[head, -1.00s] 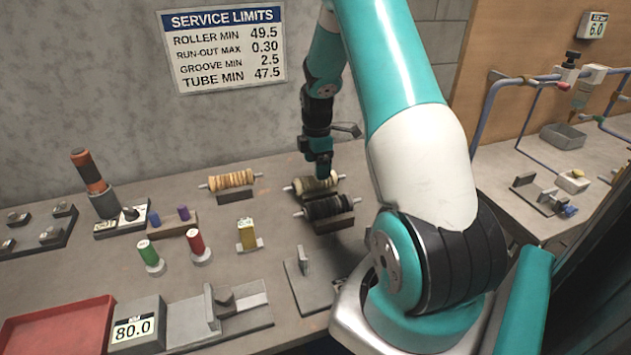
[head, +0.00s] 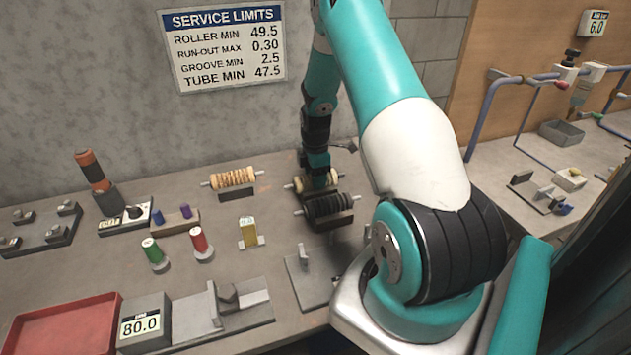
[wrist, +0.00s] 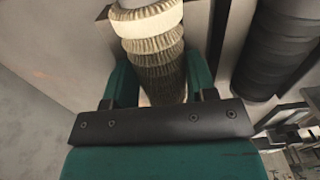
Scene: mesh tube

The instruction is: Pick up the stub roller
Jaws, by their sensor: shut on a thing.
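The stub roller (head: 303,184), a pale ribbed roller with a thin shaft, is at its stand on the bench, in the middle of the head view. My gripper (head: 319,186) is down over its middle and hides that part. In the wrist view the roller's ribbed body (wrist: 158,60) runs between the two teal fingers, and my gripper (wrist: 160,88) is shut on it. I cannot tell whether the roller still touches its stand.
A black roller (head: 329,205) on a stand is close in front. A tan grooved roller (head: 232,178) sits on a stand to the left. Green (head: 152,250) and red (head: 199,238) spools, a yellow block (head: 249,231) and a red tray (head: 62,328) are farther left and nearer.

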